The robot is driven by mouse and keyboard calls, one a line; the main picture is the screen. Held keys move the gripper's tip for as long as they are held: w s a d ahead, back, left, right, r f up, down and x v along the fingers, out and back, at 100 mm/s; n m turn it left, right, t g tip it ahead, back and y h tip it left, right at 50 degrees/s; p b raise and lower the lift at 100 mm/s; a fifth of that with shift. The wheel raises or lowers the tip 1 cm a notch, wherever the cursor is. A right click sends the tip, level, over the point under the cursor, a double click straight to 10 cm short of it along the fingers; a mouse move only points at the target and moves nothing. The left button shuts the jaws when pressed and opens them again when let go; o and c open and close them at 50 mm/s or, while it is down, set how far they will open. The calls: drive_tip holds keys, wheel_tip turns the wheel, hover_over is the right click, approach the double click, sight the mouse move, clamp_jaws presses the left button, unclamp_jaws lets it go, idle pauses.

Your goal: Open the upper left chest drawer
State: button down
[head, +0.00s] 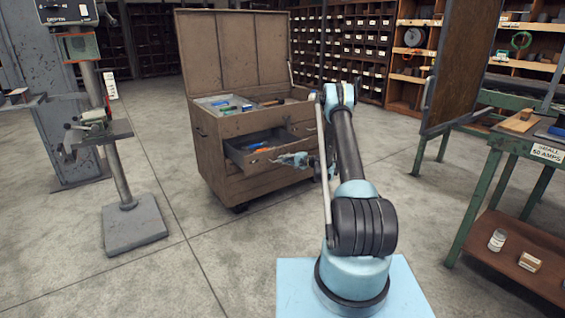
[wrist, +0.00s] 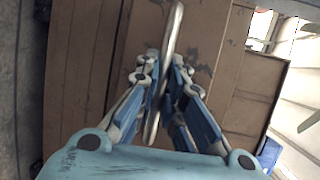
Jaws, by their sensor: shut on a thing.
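The brown wooden chest (head: 237,185) stands mid-floor in the head view with its lid raised. Its upper left drawer (head: 250,161) is pulled partly out, showing blue and orange items inside. My gripper (head: 286,158) is at the front of this drawer. In the wrist view, my gripper (wrist: 166,68) has its two blue-grey fingers on either side of a pale metal handle (wrist: 174,28) and is shut on it. The handle's attachment to the drawer is hard to make out there.
The chest's open top tray (head: 215,103) holds several small items. A drill press stand (head: 134,225) is on the left. A green-legged bench (head: 484,190) is on the right, with a dark upright panel (head: 462,65) behind it. Concrete floor before the chest is clear.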

drive_tip(key=shift+s+a+f, duration=0.1)
drive_tip(key=shift+a, duration=0.1)
drive_tip(key=c, duration=2)
unclamp_jaws()
drive_tip(key=shift+a, duration=0.1)
drive_tip(key=shift+o, duration=0.2)
drive_tip(key=v, duration=1.2)
